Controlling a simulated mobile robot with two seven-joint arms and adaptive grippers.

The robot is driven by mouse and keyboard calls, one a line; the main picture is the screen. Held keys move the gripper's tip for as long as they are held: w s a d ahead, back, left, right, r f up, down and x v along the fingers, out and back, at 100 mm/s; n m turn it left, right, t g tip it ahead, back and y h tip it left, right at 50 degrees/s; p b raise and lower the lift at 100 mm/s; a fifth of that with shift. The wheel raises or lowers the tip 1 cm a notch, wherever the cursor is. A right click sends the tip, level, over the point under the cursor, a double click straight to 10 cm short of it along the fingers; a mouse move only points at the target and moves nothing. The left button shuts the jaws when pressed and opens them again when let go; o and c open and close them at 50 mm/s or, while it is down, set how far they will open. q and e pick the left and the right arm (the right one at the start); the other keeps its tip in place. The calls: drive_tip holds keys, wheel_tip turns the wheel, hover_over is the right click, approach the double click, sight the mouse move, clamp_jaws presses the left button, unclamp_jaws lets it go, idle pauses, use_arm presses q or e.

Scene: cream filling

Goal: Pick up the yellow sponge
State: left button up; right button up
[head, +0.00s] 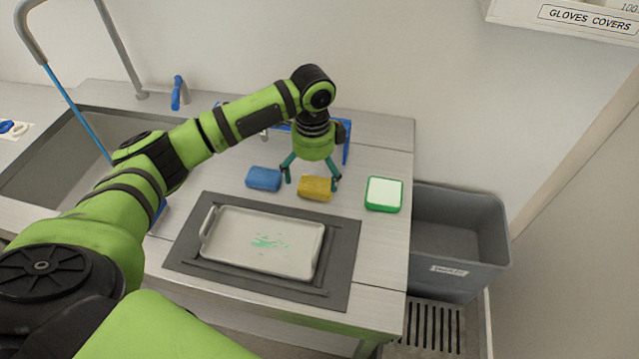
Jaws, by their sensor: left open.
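The yellow sponge (315,188) lies on the metal counter, behind the tray and between a blue sponge and a green-and-white block. My left gripper (312,180) is open and points down at the yellow sponge. One teal finger is at the sponge's left, by the blue sponge, and the other is at its right end. I cannot tell whether the fingers touch the yellow sponge. My right gripper is not in view.
A blue sponge (263,179) lies close left. A green-and-white block (384,194) lies right. A tray (225,262) with green stains rests on a dark mat (340,265) in front. A sink (45,165) is left; a grey bin (480,215) stands right of the counter.

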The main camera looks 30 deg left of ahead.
sight(315, 189)
use_arm(q)
wheel_tip(315, 189, down, 2)
drive_tip(key=shift+s+p, duration=0.15)
drive_tip(key=shift+p, duration=0.4)
drive_tip(key=shift+w+f, duration=0.2)
drive_tip(key=shift+f, duration=0.65)
drive_tip(key=shift+w+f, duration=0.15)
drive_tip(key=shift+f, duration=0.8)
drive_tip(key=c, duration=0.8)
drive_tip(key=shift+c, duration=0.7)
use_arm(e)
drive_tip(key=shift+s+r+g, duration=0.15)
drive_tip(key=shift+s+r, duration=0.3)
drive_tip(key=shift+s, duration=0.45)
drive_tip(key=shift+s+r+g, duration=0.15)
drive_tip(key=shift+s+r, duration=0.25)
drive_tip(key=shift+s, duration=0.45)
